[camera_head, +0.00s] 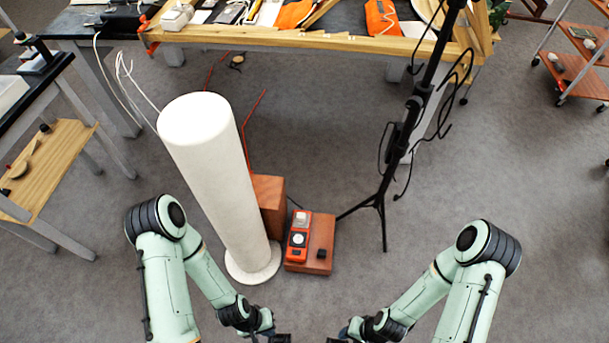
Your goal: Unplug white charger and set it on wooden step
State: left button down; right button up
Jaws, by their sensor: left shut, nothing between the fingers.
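An orange power strip (291,254) lies on the low level of a red-brown wooden step (322,268). A small white charger (298,240) appears to sit in the strip. A paler piece shows at the strip's far end, too small to make out. My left gripper (281,339) is at the bottom edge of the head view, partly cut off, shut and empty, apart from the strip and nearer to me. My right gripper (338,341) is also at the bottom edge, mostly cut off, so its fingers cannot be judged.
A tall white column (218,185) on a round base stands just left of the step. A taller red-brown block (270,192) is behind. A black tripod stand (383,205) rises to the right. A cluttered workbench (330,40) is at the back.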

aim_at(301, 216)
jog(key=z, duration=0.45)
jog(key=j+z, duration=0.1)
jog(key=z, duration=0.75)
jog(key=j+z, duration=0.15)
jog(key=z, duration=0.3)
jog(key=j+z, duration=0.1)
jog(key=z, duration=0.75)
jog(key=j+u, duration=0.15)
jog(key=u, duration=0.25)
jog(key=j+u, duration=0.15)
jog(key=u, duration=0.25)
jog(key=j+u, duration=0.15)
jog(key=u, duration=0.25)
